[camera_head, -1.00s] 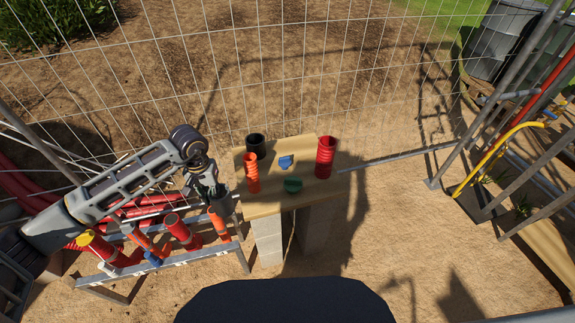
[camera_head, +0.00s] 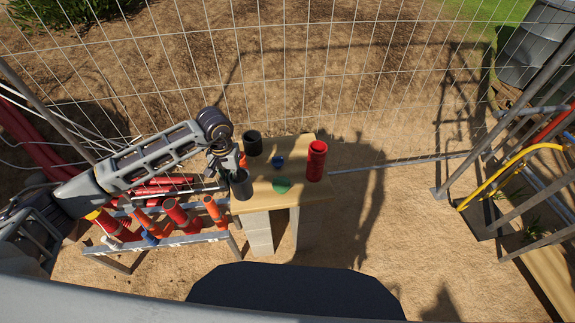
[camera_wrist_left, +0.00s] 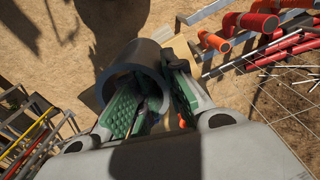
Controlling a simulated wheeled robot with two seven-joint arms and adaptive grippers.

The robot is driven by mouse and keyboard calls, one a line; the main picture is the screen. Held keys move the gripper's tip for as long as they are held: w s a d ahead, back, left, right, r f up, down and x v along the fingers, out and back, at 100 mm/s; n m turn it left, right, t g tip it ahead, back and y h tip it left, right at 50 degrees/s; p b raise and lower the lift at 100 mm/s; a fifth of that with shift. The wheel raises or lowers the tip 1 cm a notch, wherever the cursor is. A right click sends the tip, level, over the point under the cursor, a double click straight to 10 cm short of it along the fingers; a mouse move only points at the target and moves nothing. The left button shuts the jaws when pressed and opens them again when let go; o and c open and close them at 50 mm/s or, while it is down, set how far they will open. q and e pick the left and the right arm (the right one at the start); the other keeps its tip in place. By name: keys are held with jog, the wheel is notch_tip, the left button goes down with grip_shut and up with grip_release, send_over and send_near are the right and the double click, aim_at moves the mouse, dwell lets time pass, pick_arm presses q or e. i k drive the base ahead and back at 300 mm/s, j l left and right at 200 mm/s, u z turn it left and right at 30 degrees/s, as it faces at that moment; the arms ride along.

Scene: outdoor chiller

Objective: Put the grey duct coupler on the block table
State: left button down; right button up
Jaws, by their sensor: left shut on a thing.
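The grey duct coupler (camera_head: 241,184) is a short open tube at the left edge of the block table (camera_head: 311,190). My left gripper (camera_head: 232,168) is shut on it from above. In the left wrist view the coupler (camera_wrist_left: 117,72) shows its round open end, and its wall lies by the green-padded fingers of my left gripper (camera_wrist_left: 152,98). I cannot tell whether the coupler touches the tabletop or hangs beside its edge. My right gripper is out of view.
On the table stand a black coupler (camera_head: 252,143), a red coupler (camera_head: 316,161), a blue piece (camera_head: 278,161) and a green piece (camera_head: 282,185). An orange piece is partly hidden behind my gripper. A rack (camera_head: 184,240) with red and orange tubes stands left of the table.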

aim_at(296, 146)
jog(key=i+l, duration=0.1)
jog(key=l, duration=0.45)
jog(key=i+l, duration=0.1)
jog(key=l, duration=0.4)
jog(key=i+l, duration=0.1)
jog(key=l, duration=0.45)
jog(key=i+l, duration=0.15)
jog(key=l, duration=0.25)
jog(key=i+l, duration=0.15)
jog(key=l, duration=0.25)
jog(key=i+l, duration=0.1)
jog(key=l, duration=0.3)
